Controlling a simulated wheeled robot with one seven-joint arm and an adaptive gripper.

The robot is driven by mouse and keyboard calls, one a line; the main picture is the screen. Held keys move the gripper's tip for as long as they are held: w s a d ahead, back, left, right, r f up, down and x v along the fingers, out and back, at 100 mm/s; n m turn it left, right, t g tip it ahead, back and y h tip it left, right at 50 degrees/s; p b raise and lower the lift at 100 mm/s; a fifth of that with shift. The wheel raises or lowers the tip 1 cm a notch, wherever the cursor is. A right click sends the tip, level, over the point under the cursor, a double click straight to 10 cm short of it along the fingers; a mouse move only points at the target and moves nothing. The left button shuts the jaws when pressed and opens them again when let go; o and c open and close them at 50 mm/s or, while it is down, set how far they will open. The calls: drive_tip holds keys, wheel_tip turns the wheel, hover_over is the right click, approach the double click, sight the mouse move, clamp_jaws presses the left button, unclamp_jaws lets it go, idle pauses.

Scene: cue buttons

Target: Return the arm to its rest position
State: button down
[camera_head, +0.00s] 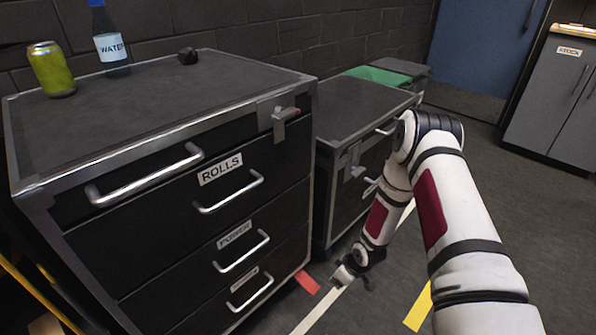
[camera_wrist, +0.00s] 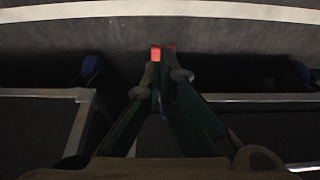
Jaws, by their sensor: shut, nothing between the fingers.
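My arm enters the head view at the lower right, rises to a bent elbow, and its forearm hangs down beside the drawer cabinets. My gripper (camera_head: 347,274) points down low near the floor, in front of the gap between the cabinets. In the wrist view my gripper (camera_wrist: 161,62) has its two fingers together with nothing held between them. A red patch (camera_wrist: 156,53) shows just at the fingertips; I cannot tell its distance from them. No cue button is clearly visible.
A lower cabinet (camera_head: 345,105) stands beside my forearm. Open floor lies to the right.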

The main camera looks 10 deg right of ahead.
drive_tip(key=w+d+r+m+h, duration=0.1)
drive_tip(key=d+r, duration=0.1)
drive_tip(key=r, duration=0.8)
drive_tip(key=w+d+r+h, duration=0.1)
drive_tip(key=d+r, duration=0.1)
drive_tip(key=r, duration=0.7)
drive_tip(key=s+r+m+g+h, duration=0.1)
drive_tip(key=s+r, duration=0.2)
drive_tip(key=r, duration=0.6)
drive_tip(key=s+r+m+h, duration=0.1)
drive_tip(key=s+r, duration=0.2)
drive_tip(key=r, duration=0.6)
drive_tip(key=s+a+r+m+g, duration=0.1)
drive_tip(key=s+a+r+m, duration=0.25)
drive_tip(key=s+r, duration=1.05)
drive_tip(key=s+a+r+y, duration=0.1)
drive_tip(key=s+a, duration=0.1)
drive_tip(key=s, duration=0.7)
drive_tip(key=s+a+r+y, duration=0.1)
drive_tip(key=s+a, duration=0.2)
drive_tip(key=s, duration=0.7)
wheel_tip(320, 180, up, 32)
drive_tip(key=d+t+p, duration=0.1)
drive_tip(key=t+p, duration=0.2)
drive_tip(key=p, duration=2.7)
drive_tip(key=shift+w+m, duration=0.15)
drive_tip(key=shift+m, duration=0.2)
drive_tip(key=shift+f, duration=0.1)
